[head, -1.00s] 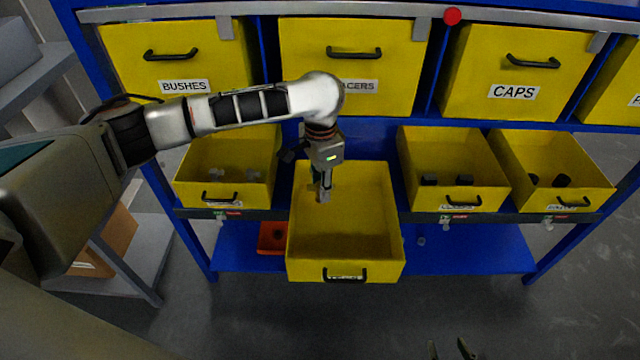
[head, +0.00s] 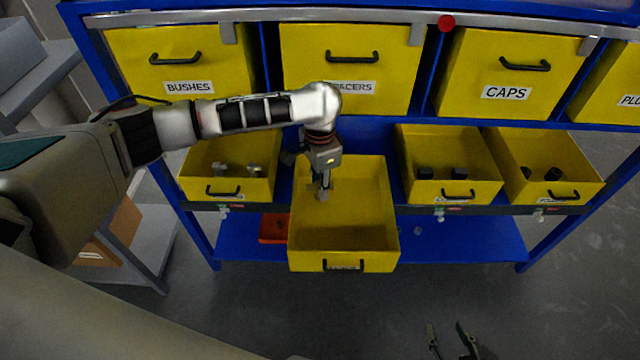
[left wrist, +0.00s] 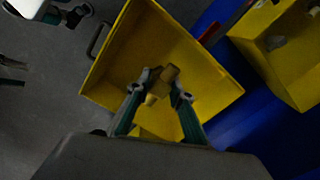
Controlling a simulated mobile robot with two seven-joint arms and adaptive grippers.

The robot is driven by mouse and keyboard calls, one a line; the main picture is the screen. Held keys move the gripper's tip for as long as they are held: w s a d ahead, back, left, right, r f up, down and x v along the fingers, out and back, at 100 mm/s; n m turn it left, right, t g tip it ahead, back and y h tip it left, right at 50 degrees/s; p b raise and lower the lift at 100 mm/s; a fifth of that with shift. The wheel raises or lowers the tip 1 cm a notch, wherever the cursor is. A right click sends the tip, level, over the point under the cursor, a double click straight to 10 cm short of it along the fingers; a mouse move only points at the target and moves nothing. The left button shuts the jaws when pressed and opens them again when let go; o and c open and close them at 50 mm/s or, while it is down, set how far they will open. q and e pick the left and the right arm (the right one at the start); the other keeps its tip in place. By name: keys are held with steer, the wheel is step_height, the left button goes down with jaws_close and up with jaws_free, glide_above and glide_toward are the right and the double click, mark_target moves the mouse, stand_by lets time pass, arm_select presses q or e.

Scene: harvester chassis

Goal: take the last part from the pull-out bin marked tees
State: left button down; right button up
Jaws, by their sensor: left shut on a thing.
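The pulled-out yellow bin (head: 345,262) stands out in the middle of the lower row. Its label is too foreshortened to read surely. My left gripper (head: 321,194) points down into this bin, near its left wall. In the left wrist view my left gripper (left wrist: 159,92) is shut on a small tan tee part (left wrist: 168,74), inside the bin walls. No other part shows on the visible bin floor. My right gripper (head: 450,338) shows at the bottom edge, its two fingers apart and nothing between them, well in front of the rack.
Upper bins marked BUSHES (head: 180,70), SPACERS (head: 310,65) and CAPS (head: 515,75) hang above. Lower neighbour bins (head: 205,170) and (head: 425,150) hold small parts. The floor in front is clear.

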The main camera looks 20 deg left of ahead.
arm_select(q)
steer(key=s+d, duration=0.2)
steer(key=s, duration=0.6)
steer(key=s+d+p, duration=0.1)
steer(key=s+d, duration=0.1)
steer(key=s, duration=0.6)
steer(key=shift+s+d, duration=0.2)
steer(key=shift+d, duration=0.15)
stand_by(0.4)
